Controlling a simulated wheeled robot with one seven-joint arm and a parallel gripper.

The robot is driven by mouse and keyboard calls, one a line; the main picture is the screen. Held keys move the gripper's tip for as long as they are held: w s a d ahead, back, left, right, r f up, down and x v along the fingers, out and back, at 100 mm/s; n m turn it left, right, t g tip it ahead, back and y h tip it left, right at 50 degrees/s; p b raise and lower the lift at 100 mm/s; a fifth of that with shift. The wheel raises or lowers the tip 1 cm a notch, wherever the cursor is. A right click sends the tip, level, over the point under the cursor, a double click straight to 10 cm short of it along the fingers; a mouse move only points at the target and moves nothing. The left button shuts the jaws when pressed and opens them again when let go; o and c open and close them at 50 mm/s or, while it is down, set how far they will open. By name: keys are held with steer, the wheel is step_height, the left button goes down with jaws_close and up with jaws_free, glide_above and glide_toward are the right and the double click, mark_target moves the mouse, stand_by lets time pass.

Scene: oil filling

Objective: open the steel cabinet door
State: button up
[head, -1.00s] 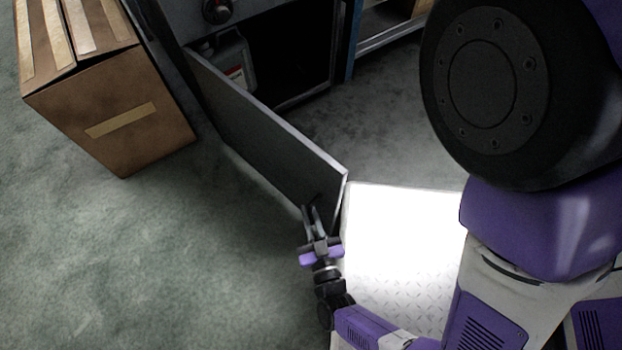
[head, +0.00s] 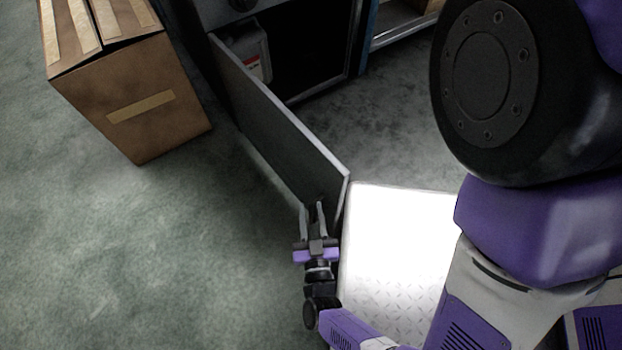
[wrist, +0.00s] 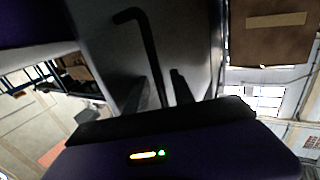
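The steel cabinet door (head: 275,130) stands wide open in the head view, swung out from the cabinet (head: 308,97) toward me. The dark inside of the cabinet shows, with a grey jug (head: 252,52) near the hinge side. My gripper (head: 312,206) is at the door's free end, on its outer face. In the wrist view, the dark bent handle (wrist: 146,45) runs down the grey door face between the two fingers of my gripper (wrist: 157,84). The fingers look apart, with gaps beside the handle. The handle's lower end is hidden by my gripper.
A taped cardboard box (head: 135,95) stands on the floor left of the door. A blue-framed shelf (head: 395,30) stands right of the cabinet. The grey floor (head: 180,250) left of the door is clear.

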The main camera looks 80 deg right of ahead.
steer(key=v, duration=0.7)
steer(key=shift+a+p, duration=0.4)
steer(key=shift+s, duration=0.1)
stand_by(0.4)
